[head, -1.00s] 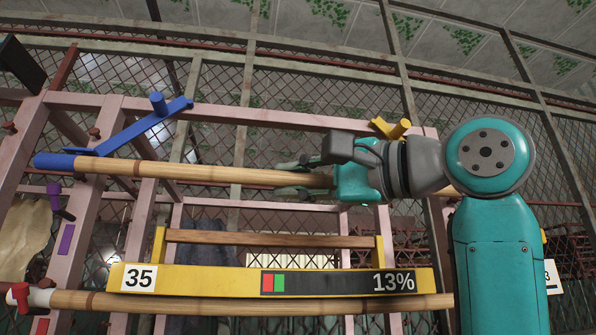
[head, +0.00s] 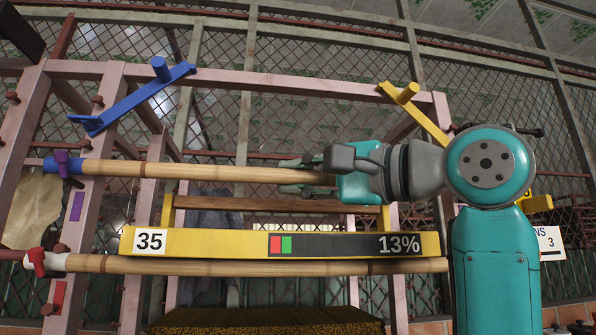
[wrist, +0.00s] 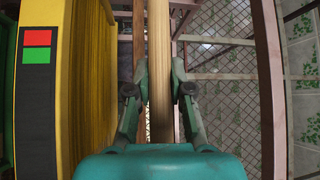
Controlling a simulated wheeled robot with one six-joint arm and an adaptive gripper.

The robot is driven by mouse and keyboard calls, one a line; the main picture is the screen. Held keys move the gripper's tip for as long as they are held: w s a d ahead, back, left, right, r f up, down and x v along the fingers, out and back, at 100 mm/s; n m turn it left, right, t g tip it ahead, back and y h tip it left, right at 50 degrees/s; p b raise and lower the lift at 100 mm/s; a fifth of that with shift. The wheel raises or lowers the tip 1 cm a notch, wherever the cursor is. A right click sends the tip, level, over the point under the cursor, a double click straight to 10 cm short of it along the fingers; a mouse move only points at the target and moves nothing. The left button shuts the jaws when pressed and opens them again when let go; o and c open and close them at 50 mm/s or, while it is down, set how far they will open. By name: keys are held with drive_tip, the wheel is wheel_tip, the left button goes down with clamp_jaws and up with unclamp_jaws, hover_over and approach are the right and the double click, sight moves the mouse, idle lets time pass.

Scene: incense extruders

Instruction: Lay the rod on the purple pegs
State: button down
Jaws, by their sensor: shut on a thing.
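The wooden rod (head: 190,171) with a blue end is held roughly level across the front of the pink rack. My gripper (head: 287,176) is shut on it near its middle-right. In the wrist view the rod (wrist: 160,60) runs lengthwise between my two fingers (wrist: 160,95). The left purple peg (head: 63,160) overlaps the rod's blue end, on the left post above a purple strip (head: 77,206). I cannot tell whether the rod touches that peg. No right purple peg shows; my arm covers that area and the rod's far end.
Blue (head: 140,95) and yellow (head: 415,110) brackets slope above the rod. A tan cloth (head: 32,210) hangs left.

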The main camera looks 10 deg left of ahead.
drive_tip(key=c, duration=0.6)
unclamp_jaws()
drive_tip(key=shift+c, duration=0.2)
drive_tip(key=shift+s, duration=0.15)
drive_tip(key=s+d, duration=0.2)
drive_tip(key=s, duration=0.7)
drive_tip(key=shift+s+d, duration=0.2)
drive_tip(key=shift+d, duration=0.2)
idle(0.7)
